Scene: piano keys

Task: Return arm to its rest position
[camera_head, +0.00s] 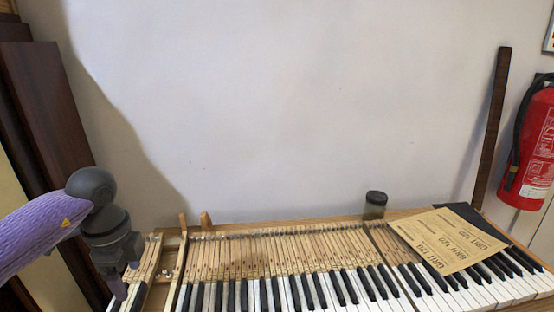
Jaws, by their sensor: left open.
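My left arm comes in from the left with a purple sleeve and a dark grey wrist. My left gripper (125,283) points down over the left end of the piano keyboard (290,290). Its fingers are small in view and open, close above or at the leftmost keys; I cannot tell whether they touch. I see nothing held between them. My right gripper does not show.
Sandpaper sheets (447,240) lie on the right keys. A dark jar (375,205) and a wooden peg (206,220) stand along the back edge. Dark boards (45,115) lean at left. A fire extinguisher (531,145) hangs at right beside a dark plank (492,125).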

